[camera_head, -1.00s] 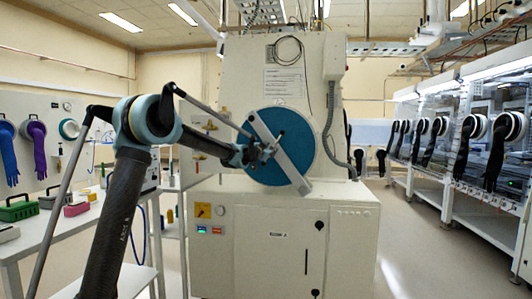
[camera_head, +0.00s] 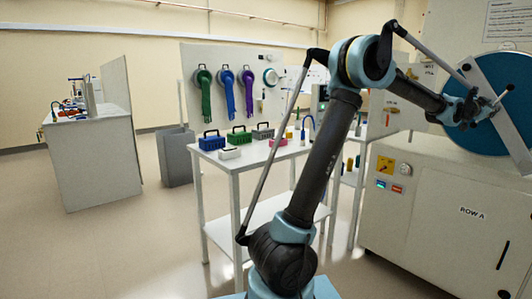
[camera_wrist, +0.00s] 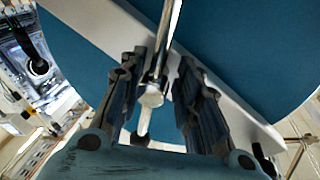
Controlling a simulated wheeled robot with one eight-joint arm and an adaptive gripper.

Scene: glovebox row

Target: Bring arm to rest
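My arm reaches right in the head view, and my gripper (camera_head: 482,106) is in front of a blue round door (camera_head: 505,72) with a pale diagonal bar (camera_head: 515,145) across it. In the wrist view my gripper (camera_wrist: 158,100) has its two dark fingers apart, one on each side of a metal rod (camera_wrist: 152,96). Gaps show between the rod and both fingers. The blue door (camera_wrist: 245,45) and the pale bar (camera_wrist: 243,118) lie close behind the fingers. The right part of the door is cut off in the head view.
The door's white cabinet (camera_head: 435,215) stands at the right. A white table (camera_head: 240,163) with coloured baskets stands beside my arm, before a panel of hanging gloves (camera_head: 226,90). A grey bin (camera_head: 176,158) stands behind. Open floor (camera_head: 110,240) lies at the left.

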